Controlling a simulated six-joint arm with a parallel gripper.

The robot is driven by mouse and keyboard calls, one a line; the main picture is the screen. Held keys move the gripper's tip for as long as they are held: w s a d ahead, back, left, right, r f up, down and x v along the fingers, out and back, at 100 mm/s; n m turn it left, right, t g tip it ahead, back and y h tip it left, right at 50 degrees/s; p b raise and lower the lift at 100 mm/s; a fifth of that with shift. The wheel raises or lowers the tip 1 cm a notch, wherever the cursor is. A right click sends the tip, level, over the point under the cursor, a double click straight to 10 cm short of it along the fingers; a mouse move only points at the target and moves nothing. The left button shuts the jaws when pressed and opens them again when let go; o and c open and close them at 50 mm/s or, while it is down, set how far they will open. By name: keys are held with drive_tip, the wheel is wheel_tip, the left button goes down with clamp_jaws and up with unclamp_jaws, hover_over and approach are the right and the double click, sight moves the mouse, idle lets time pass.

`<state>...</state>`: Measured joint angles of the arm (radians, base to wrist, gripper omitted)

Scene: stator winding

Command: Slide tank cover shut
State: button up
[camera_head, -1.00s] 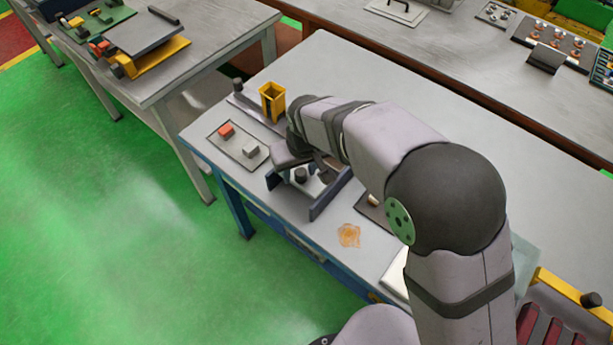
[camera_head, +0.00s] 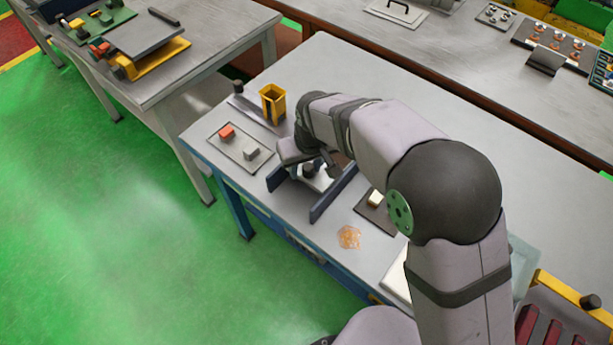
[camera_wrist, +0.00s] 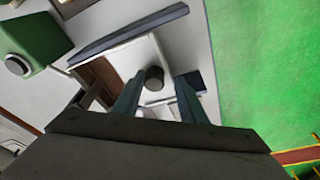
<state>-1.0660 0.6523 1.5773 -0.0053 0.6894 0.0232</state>
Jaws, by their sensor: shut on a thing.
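The tank cover is a pale plate (camera_head: 319,182) with a dark round knob (camera_head: 309,171), lying between two dark blue rails (camera_head: 333,193). In the wrist view the pale cover (camera_wrist: 134,57), the knob (camera_wrist: 154,74) and one long rail (camera_wrist: 128,34) show. My gripper (camera_wrist: 158,80) is shut on the knob, one finger on each side of it. A brown recess (camera_wrist: 101,77) shows beside the cover in the wrist view. My arm and wrist hide part of the cover and the far ends of the rails in the head view.
A yellow open box (camera_head: 272,104) stands behind the rails. A plate with a red and a grey block (camera_head: 240,150) lies left of them. A dark plate with a cream block (camera_head: 378,208) and an orange stain (camera_head: 349,238) are to the right.

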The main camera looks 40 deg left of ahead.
drive_tip(key=shift+w+d+f+p, duration=0.15)
drive_tip(key=shift+w+f+p, duration=0.1)
drive_tip(key=shift+w, duration=0.85)
drive_tip(key=shift+w+d+f+p, duration=0.2)
drive_tip(key=shift+w+f+p, duration=0.1)
drive_tip(key=shift+w, duration=0.8)
drive_tip(key=shift+w+d+f+p, duration=0.15)
drive_tip(key=shift+w+f+p, duration=0.1)
drive_tip(key=shift+w, duration=0.85)
drive_tip(key=o, duration=0.4)
drive_tip(key=shift+a+r, duration=0.1)
drive_tip(key=shift+r, duration=0.05)
drive_tip(key=shift+w+a+r+p, duration=0.1)
drive_tip(key=shift+a+r+p, duration=0.05)
drive_tip(key=shift+r+p, duration=0.35)
drive_tip(key=shift+w+a+r+p, duration=0.1)
drive_tip(key=shift+r+p, duration=0.3)
drive_tip(key=shift+r, duration=0.15)
drive_tip(key=shift+w+a+p+v, duration=0.1)
drive_tip(key=shift+a+p+v, duration=0.1)
drive_tip(key=shift+p+v, duration=0.65)
drive_tip(key=shift+w+a+p+v, duration=0.2)
drive_tip(key=shift+p+v, duration=0.25)
drive_tip(key=shift+v, duration=0.7)
